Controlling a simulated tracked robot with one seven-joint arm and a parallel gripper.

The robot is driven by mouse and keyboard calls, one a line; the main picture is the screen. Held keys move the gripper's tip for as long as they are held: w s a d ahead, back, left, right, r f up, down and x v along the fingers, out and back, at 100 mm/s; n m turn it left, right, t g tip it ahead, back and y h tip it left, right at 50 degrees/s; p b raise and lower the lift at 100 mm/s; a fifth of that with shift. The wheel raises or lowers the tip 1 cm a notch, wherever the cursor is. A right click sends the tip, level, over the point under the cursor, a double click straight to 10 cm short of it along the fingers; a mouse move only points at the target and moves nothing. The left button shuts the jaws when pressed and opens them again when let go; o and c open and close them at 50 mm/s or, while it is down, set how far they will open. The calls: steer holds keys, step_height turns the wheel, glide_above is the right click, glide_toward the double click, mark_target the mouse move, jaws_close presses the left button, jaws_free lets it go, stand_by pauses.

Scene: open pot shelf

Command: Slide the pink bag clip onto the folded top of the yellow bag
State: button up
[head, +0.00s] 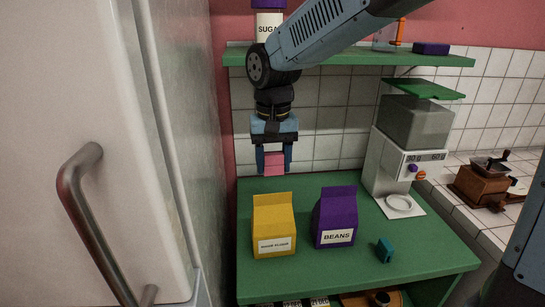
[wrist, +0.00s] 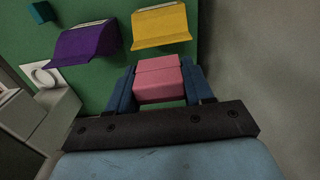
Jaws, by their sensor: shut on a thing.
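The yellow bag (head: 273,224) stands upright on the green shelf, with its folded top pointing up and a white label on its front. It also shows in the wrist view (wrist: 161,25). My gripper (head: 274,170) points down and is shut on the pink bag clip (head: 275,159). The clip also sits between the two blue fingers in the wrist view (wrist: 158,80). In the head view the clip is above the yellow bag's folded top, apart from it, with a small gap.
A purple beans bag (head: 335,217) stands right of the yellow bag. A teal clip-like block (head: 384,250) lies farther right. A white grinder or scale machine (head: 393,160) stands at the back right. An upper green shelf (head: 345,58) is behind my arm, and a fridge door (head: 110,200) is at left.

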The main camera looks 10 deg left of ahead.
steer(key=shift+s+a+f, duration=0.1)
steer(key=shift+f, duration=2.75)
steer(key=shift+s+f, duration=0.1)
steer(key=shift+f, duration=0.1)
